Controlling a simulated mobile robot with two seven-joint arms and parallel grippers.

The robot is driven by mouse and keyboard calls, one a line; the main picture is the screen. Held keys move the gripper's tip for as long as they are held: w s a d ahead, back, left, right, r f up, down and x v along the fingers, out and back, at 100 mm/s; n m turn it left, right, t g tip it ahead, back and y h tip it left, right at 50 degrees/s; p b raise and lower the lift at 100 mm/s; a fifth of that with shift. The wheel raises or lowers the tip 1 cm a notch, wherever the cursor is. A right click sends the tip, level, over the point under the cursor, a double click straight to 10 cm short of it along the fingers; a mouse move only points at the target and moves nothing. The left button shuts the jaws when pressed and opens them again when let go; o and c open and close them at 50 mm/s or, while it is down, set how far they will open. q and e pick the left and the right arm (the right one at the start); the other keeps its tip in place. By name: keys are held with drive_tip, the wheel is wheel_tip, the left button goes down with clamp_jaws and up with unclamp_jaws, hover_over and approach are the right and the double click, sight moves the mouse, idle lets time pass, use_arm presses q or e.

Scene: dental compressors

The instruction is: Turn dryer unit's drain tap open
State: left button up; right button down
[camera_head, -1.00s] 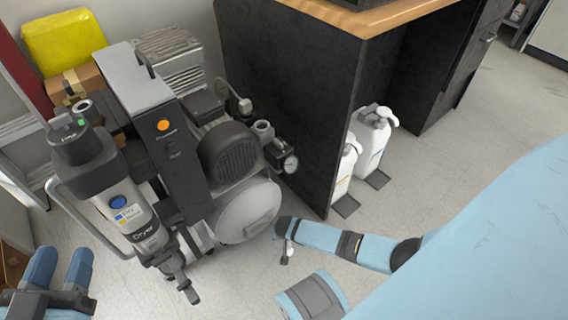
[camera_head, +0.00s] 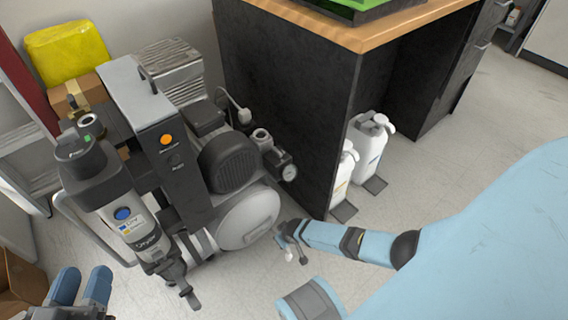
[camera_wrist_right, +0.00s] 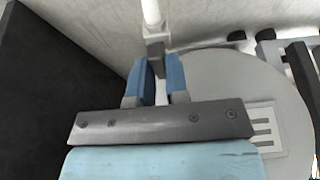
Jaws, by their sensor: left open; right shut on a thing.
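Which tap this handle belongs to is unclear. My left gripper (camera_head: 81,284) is open and empty at the lower left, apart from the dryer.
The compressor motor (camera_head: 228,160) and a pressure gauge (camera_head: 289,172) sit above the tank. A dark desk panel (camera_head: 285,110) stands close on the right. White bottles (camera_head: 368,145) stand under the desk. A yellow container (camera_head: 65,48) rests on a cardboard box (camera_head: 75,85).

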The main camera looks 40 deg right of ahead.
idle(0.3)
drive_tip(key=c, duration=1.1)
unclamp_jaws()
use_arm(q)
drive_tip(key=shift+w+r, duration=0.1)
use_arm(e)
drive_tip(key=shift+s+r, duration=0.1)
drive_tip(key=shift+r, duration=0.05)
drive_tip(key=p+v, duration=0.3)
drive_tip(key=v, duration=0.1)
drive_tip(key=shift+r+p, duration=0.2)
drive_tip(key=shift+p, duration=0.15)
use_arm(q)
wheel_tip(320, 180, up, 9)
drive_tip(key=s+n+t+p, duration=0.1)
drive_tip(key=n+t+p, duration=0.1)
drive_tip(key=p, duration=0.3)
drive_tip(key=shift+s+t, duration=0.35)
drive_tip(key=shift+t, duration=0.05)
use_arm(e)
drive_tip(key=v, duration=0.9)
drive_tip(key=shift+s, duration=0.1)
